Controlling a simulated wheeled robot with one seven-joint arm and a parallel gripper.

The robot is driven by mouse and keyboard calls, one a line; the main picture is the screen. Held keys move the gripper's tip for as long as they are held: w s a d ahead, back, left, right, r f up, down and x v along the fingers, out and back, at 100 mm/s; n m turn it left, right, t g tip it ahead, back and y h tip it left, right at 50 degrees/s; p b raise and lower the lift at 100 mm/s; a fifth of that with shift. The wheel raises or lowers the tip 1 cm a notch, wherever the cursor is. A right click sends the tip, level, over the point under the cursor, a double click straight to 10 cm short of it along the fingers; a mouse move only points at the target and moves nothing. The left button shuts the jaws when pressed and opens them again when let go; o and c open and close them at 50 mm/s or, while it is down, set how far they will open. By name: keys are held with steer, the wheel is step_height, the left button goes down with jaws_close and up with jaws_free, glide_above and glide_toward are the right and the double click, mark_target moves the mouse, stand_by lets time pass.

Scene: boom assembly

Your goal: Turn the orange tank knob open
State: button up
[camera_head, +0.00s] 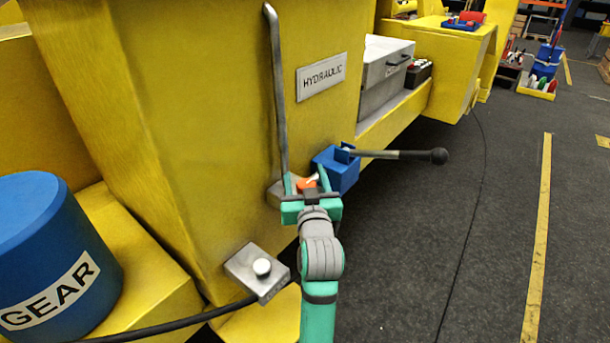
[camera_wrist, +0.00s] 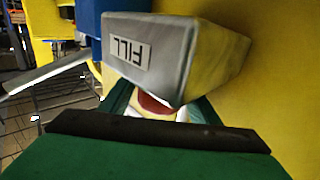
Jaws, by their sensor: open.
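The orange tank knob (camera_head: 306,184) sits low on the yellow machine, between the fingers of my gripper (camera_head: 305,180) in the head view. In the wrist view the knob (camera_wrist: 155,103) shows as a red-orange patch, partly covered by the grey fill block (camera_wrist: 180,60), whose FILL label appears upside down. My green gripper fingers (camera_wrist: 160,107) are open, one on each side of the knob. I cannot tell whether they touch it. The fill block (camera_head: 274,194) also shows just left of my gripper in the head view, with a grey pipe (camera_head: 277,90) rising above it.
A blue block (camera_head: 340,170) with a black-knobbed lever (camera_head: 400,154) stands close right of my gripper. A grey plate with a white button (camera_head: 262,267) is at lower left, near the blue GEAR drum (camera_head: 45,250). The floor (camera_head: 430,260) to the right is mostly free.

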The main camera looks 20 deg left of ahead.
steer(key=c, duration=1.1)
steer(key=shift+o, duration=0.2)
